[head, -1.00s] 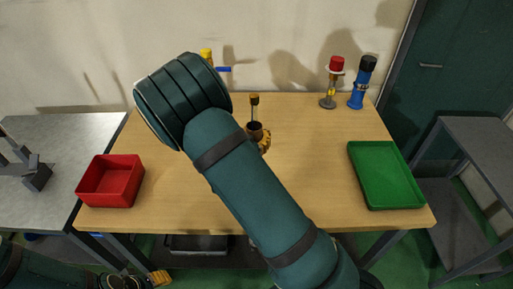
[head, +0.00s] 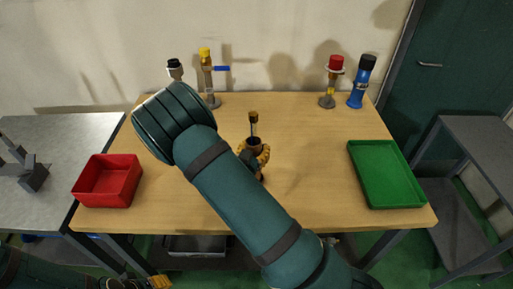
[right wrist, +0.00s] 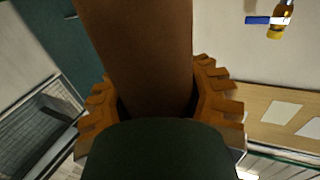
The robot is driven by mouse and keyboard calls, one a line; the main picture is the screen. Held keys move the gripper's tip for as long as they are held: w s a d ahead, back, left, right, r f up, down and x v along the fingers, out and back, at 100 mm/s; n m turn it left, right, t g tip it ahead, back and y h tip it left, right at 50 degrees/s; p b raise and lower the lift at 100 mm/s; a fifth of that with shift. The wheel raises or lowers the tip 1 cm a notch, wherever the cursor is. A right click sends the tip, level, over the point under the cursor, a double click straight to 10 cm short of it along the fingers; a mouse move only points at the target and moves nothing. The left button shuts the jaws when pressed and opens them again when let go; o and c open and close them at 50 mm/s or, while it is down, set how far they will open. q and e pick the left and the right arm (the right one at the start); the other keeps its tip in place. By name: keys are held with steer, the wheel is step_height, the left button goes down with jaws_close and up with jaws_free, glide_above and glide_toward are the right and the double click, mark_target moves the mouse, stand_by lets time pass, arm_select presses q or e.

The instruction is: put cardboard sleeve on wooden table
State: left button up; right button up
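The cardboard sleeve (head: 254,143) is a brown open-topped tube. It is in my right gripper (head: 256,154), whose orange fingers lie around it above the middle of the wooden table (head: 320,165). In the right wrist view, the brown sleeve (right wrist: 140,50) fills the space between the orange fingers (right wrist: 155,100). The sleeve's lower end is hidden, so I cannot tell if it touches the table. My left gripper (head: 158,282) is low at the bottom left, mostly cut off.
A red bin (head: 107,181) stands at the table's left and a green tray (head: 386,176) at the right. Along the back are a yellow-topped piece (head: 206,75), a black-topped piece (head: 175,68), a red-topped piece (head: 332,80) and a blue bottle (head: 361,85). The right-centre tabletop is clear.

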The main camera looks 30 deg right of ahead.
steer(key=o, duration=0.4)
steer(key=shift+r, duration=0.1)
steer(key=shift+r, duration=0.2)
steer(key=v, duration=1.2)
steer(key=shift+f, duration=0.1)
